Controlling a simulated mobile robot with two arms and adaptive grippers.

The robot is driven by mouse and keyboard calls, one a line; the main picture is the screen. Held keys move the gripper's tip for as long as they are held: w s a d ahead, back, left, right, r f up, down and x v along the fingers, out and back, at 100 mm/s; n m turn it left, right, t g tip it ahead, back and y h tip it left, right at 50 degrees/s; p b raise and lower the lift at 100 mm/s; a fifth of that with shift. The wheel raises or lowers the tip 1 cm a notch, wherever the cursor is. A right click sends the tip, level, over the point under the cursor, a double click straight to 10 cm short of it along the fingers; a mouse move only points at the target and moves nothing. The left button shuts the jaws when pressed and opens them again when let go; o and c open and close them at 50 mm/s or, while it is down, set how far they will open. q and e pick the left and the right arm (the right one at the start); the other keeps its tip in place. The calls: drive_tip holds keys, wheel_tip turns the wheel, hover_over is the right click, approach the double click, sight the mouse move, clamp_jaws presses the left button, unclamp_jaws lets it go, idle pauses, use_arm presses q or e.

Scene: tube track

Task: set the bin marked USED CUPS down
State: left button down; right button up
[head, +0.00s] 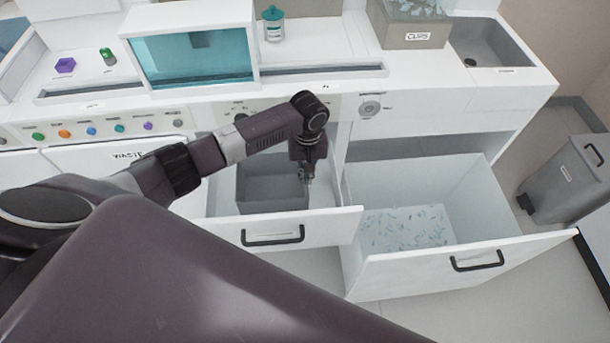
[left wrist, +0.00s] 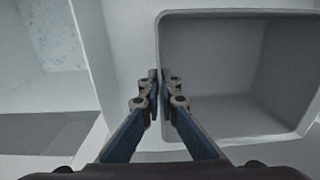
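A grey open bin (head: 262,188) is inside the open left drawer (head: 225,228), behind its front panel. No USED CUPS marking is readable on it. In the left wrist view the bin (left wrist: 235,75) looks empty, with its rim filling the right half. My left gripper (head: 305,174) points down at the bin's right wall. In the left wrist view its fingers (left wrist: 162,82) are close together, one on each side of that wall, pinching it. I cannot tell whether the bin's base touches the drawer floor. My right gripper is not in view.
A second open drawer (head: 365,275), with pale blue bits scattered inside, stands to the right. Above are the counter (head: 440,88), a teal-fronted case (head: 190,58), a CLIPS box (head: 405,30) and a sink (head: 490,45). A grey pedal bin (head: 562,182) stands on the floor at right.

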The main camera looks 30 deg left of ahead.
use_arm(q)
drive_tip(key=shift+f, duration=0.2)
drive_tip(key=c, duration=2.3)
unclamp_jaws()
drive_tip(key=shift+o, duration=0.7)
wheel_tip(320, 180, up, 12)
drive_tip(key=shift+r, duration=0.2)
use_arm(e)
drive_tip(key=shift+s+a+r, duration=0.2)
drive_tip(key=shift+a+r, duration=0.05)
use_arm(q)
drive_tip(key=shift+d, duration=0.1)
